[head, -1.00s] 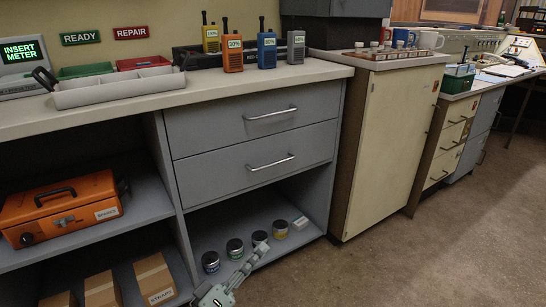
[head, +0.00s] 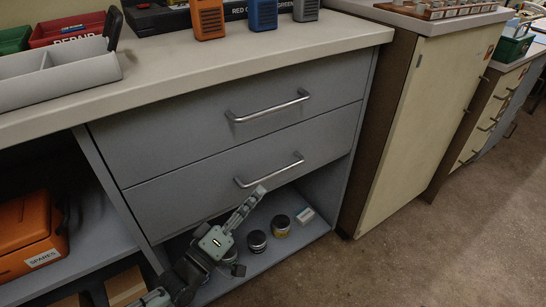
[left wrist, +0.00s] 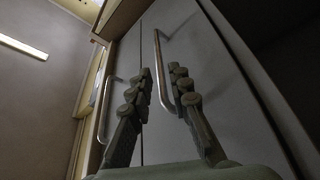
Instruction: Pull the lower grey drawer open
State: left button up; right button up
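The lower grey drawer (head: 200,190) is shut, flush under the upper grey drawer (head: 200,130). Its silver bar handle (head: 270,173) runs across its front and also shows in the left wrist view (left wrist: 159,65). My left gripper (head: 252,201) is just in front of and slightly below this handle in the head view. In the left wrist view its two ridged fingers (left wrist: 160,76) are apart, with the handle seen between their tips, close to the right finger. I cannot tell if they touch. Nothing is held. My right gripper is in neither view.
The upper drawer has a similar handle (head: 268,106). Several jars, including one (head: 281,224), and a small white box (head: 305,215) stand on the open shelf below. The worktop (head: 240,55) overhangs the drawers. A cream cabinet (head: 425,125) stands right; the floor (head: 400,255) in front is clear.

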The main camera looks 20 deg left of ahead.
aim_at(274, 174)
pick_arm(q)
jog(key=shift+x, duration=3.95)
grip_shut()
